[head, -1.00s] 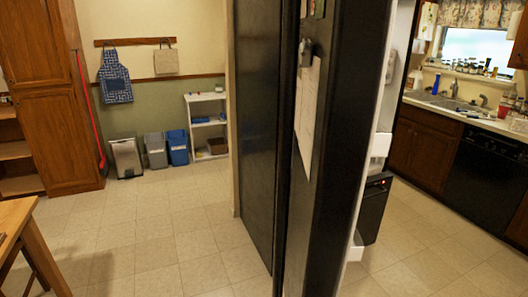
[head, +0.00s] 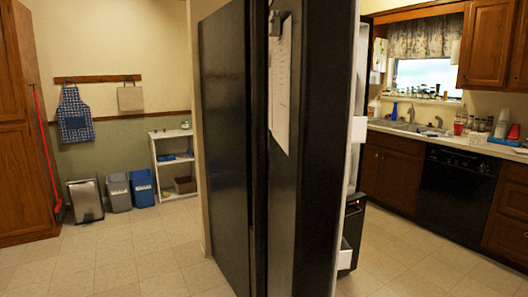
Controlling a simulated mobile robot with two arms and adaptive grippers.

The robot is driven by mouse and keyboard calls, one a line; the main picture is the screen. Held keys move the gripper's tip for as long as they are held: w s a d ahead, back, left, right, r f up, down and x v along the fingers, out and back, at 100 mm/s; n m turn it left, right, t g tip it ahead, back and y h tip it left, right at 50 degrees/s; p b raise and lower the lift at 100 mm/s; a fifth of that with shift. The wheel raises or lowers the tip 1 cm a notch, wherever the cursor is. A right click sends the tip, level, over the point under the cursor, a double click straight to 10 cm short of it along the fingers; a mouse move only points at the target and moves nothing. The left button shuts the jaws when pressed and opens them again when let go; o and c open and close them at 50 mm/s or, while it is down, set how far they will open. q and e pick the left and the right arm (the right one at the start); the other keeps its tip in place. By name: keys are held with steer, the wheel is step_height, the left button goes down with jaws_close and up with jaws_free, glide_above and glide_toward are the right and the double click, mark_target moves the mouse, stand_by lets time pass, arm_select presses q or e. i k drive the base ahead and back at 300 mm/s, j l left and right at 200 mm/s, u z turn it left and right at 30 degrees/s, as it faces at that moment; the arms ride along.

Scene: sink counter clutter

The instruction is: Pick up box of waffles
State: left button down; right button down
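No box of waffles can be made out in the head view. A tall black refrigerator (head: 225,140) fills the middle of the view. One of its doors (head: 318,150) stands open and is seen nearly edge-on, with a paper sheet on its black outer face and white shelving (head: 357,130) on its inner side. The inside of the refrigerator is hidden from here. Neither of my grippers is in view.
To the right are a sink counter (head: 460,138) with red cups (head: 459,125) and bottles, and a black dishwasher (head: 456,190). To the left are bins (head: 117,192), a white shelf (head: 174,165) and a wooden cabinet (head: 22,130). Tiled floor (head: 130,250) is clear on both sides.

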mark_target(473, 139)
steer(key=z, duration=1.35)
